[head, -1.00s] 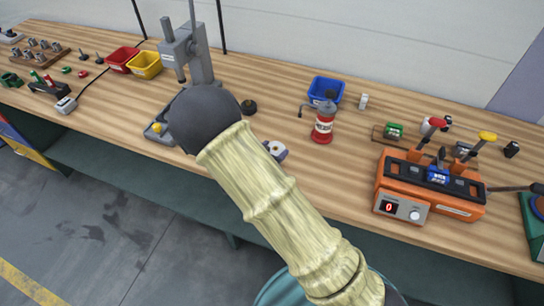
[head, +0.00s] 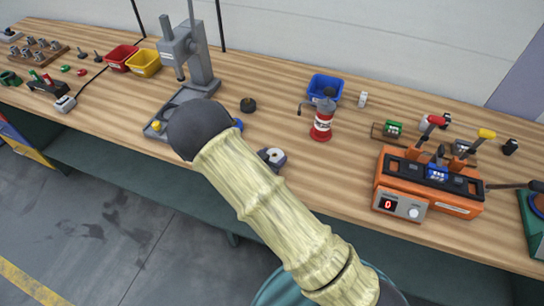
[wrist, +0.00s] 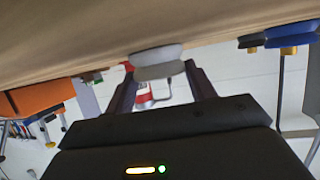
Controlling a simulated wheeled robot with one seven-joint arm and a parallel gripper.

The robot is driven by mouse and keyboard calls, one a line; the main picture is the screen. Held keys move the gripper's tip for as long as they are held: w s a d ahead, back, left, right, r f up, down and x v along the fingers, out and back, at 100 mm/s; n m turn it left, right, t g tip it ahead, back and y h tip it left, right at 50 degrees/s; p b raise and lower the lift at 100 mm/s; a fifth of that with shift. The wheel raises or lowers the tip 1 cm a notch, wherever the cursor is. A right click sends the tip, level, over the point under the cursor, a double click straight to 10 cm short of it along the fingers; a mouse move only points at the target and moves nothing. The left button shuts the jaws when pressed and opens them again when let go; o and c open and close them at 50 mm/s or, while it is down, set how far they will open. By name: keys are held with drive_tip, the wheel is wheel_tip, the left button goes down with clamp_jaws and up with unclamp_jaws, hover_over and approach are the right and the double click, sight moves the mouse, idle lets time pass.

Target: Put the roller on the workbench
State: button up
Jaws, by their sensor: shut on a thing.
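The roller (wrist: 157,62) is a light grey disc with a groove around its rim. In the wrist view, which is upside down, it sits between the two dark fingers of my gripper (wrist: 160,82), which is shut on it. In the head view the roller (head: 272,156) shows as a small grey round piece just beyond my arm, by the front edge of the workbench (head: 285,98). The wooden bench top also fills the upper part of the wrist view (wrist: 80,45), close to the roller. I cannot tell whether they touch.
A blue bin (head: 326,87) is farther back. An orange machine (head: 430,185) stands at right. Bare wood lies between the can and the orange machine.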

drive_tip(key=o, duration=1.5)
drive_tip(key=shift+r, duration=0.2)
drive_tip(key=shift+s+a, duration=0.2)
drive_tip(key=shift+s, duration=0.05)
drive_tip(key=b+v, duration=0.1)
drive_tip(key=v, duration=1)
drive_tip(key=shift+s+a+r, duration=0.1)
drive_tip(key=shift+s, duration=0.05)
